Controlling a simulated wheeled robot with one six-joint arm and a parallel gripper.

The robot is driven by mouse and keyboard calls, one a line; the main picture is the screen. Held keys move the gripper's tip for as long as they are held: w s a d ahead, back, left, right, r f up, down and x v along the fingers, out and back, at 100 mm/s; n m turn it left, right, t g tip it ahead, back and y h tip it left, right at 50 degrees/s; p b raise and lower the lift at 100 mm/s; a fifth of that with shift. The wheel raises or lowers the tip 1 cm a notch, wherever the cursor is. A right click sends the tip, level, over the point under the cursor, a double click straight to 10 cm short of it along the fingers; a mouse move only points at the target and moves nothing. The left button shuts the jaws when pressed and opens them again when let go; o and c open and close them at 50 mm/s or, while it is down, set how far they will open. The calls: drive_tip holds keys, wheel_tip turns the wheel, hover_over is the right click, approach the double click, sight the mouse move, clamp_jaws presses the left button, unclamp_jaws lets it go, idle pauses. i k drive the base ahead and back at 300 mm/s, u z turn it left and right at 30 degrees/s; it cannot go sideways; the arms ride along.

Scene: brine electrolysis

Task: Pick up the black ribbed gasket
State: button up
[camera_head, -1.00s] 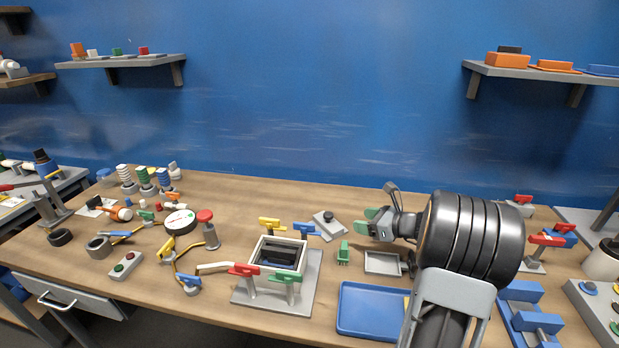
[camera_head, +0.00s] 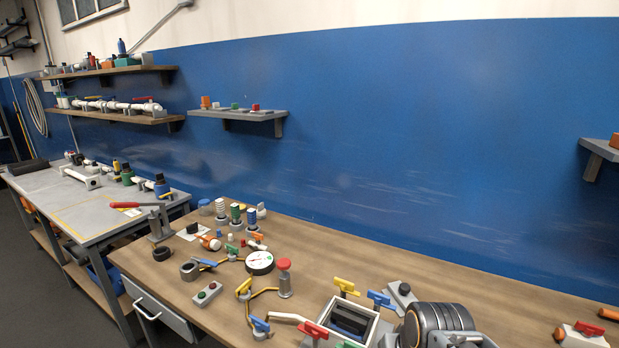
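A small black ring (camera_head: 162,254) lies flat near the left end of the wooden workbench (camera_head: 235,322). It looks like the black gasket, but its ribs are too small to make out.
A pressure gauge (camera_head: 260,262), a red-capped post (camera_head: 284,278) and a two-button box (camera_head: 207,293) stand right of the rings. A clamp stand (camera_head: 159,222) is behind them. A grey table (camera_head: 97,208) stands at left, with dark floor in front.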

sight(343, 317)
drive_tip(key=u, duration=0.35)
drive_tip(key=k, duration=0.45)
drive_tip(key=u, duration=1.05)
drive_tip(key=i, duration=1.3)
drive_tip(key=z, duration=0.55)
